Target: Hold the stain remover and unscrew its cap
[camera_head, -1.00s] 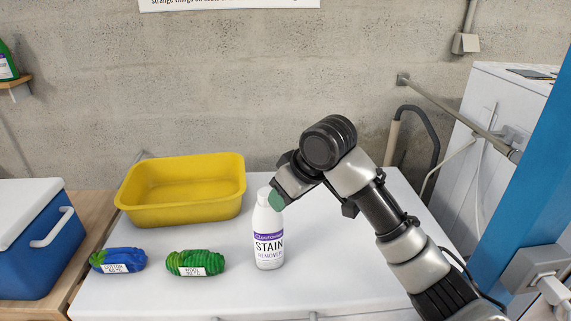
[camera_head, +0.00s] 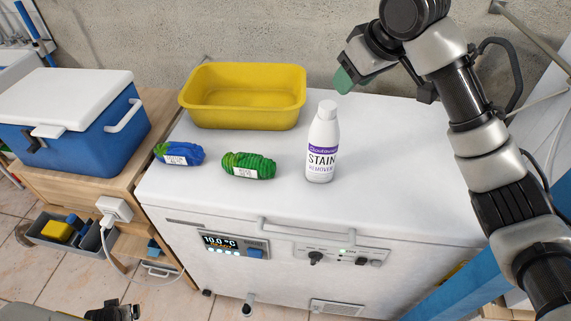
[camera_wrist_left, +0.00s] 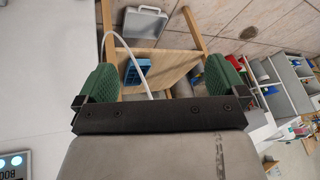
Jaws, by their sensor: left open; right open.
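The stain remover (camera_head: 321,150) is a white bottle with a purple band, standing upright on the white chest top. Its white cap (camera_head: 327,110) is on. My right gripper (camera_head: 345,80) has green fingertips, is open, and is just above and to the right of the cap, apart from it. The gap between its fingers is not clearly visible from here. My left gripper (camera_wrist_left: 160,75) is open and empty in the left wrist view, with green pads wide apart, over a wooden stand. The left wrist view does not show the bottle.
A yellow basin (camera_head: 245,117) stands behind the bottle. A blue yarn skein (camera_head: 180,154) and a green one (camera_head: 248,166) lie to its left. A blue cooler (camera_head: 72,140) sits on a wooden table at left. The chest top right of the bottle is clear.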

